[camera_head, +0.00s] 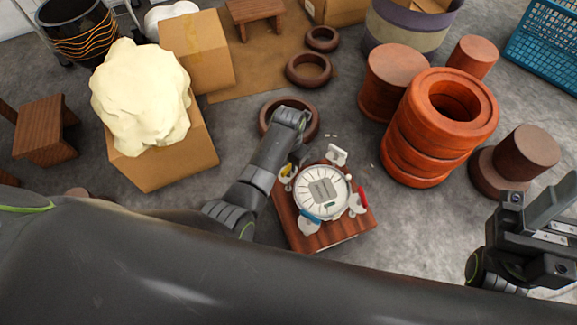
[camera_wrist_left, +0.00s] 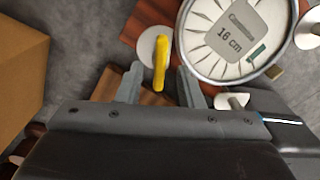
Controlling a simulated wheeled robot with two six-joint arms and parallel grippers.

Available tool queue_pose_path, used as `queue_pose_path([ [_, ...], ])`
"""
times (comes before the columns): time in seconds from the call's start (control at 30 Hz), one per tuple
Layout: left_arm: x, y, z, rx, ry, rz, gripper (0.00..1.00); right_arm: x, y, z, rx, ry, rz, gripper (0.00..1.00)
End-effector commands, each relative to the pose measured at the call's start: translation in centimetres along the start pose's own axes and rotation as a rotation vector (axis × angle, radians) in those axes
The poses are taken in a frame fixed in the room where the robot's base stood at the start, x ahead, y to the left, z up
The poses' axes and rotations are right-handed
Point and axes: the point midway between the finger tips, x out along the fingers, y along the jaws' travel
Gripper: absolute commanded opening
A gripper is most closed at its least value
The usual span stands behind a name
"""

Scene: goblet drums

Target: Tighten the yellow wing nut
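The yellow wing nut (camera_head: 286,169) is at the upper left of a round white drum jig (camera_head: 322,193) on a wooden base (camera_head: 335,236). In the left wrist view the yellow wing nut (camera_wrist_left: 160,63) stands upright beside a pale round disc (camera_wrist_left: 147,46). My left gripper (camera_head: 295,160) is over that corner of the jig, mostly hidden by its own arm in the head view. In the left wrist view my left gripper (camera_wrist_left: 158,84) is open, its fingers either side of the nut's near end. Contact cannot be told. My right gripper (camera_head: 553,220) appears open and empty at the lower right.
A red wing nut (camera_head: 363,196) and a blue one (camera_head: 310,216) sit around the jig. Stacked orange clay rings (camera_head: 420,140) stand to the right. A cardboard box (camera_head: 165,165) bearing a pale clay lump (camera_head: 140,95) stands left.

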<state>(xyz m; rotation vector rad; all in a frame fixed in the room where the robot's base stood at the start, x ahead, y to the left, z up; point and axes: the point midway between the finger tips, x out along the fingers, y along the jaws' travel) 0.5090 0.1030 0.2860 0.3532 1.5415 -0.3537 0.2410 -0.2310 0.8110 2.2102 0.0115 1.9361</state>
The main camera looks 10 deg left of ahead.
Motion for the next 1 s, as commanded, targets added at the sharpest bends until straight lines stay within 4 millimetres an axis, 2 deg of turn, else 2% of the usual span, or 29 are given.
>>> queue_pose_path([
  [0.03,0.93,-0.01,0.01,0.000,0.000,0.000,0.34,-0.90,-0.03,0.05,0.007,0.008,0.011,0.47],
  [0.2,1.65,-0.01,0.01,0.000,0.000,0.000,0.34,-1.62,0.14,-0.05,0.024,0.027,0.036,0.47],
  [0.63,1.76,-0.01,0.00,0.000,0.000,0.000,0.34,-1.74,0.25,-0.11,0.032,0.035,0.047,0.47],
  [0.9,1.77,-0.01,0.00,0.000,0.000,0.000,0.00,-1.74,0.25,-0.10,0.032,0.034,0.047,0.47],
  [1.0,1.77,-0.01,0.00,0.000,0.000,0.000,0.00,-1.74,0.25,-0.10,0.032,0.034,0.047,0.47],
])
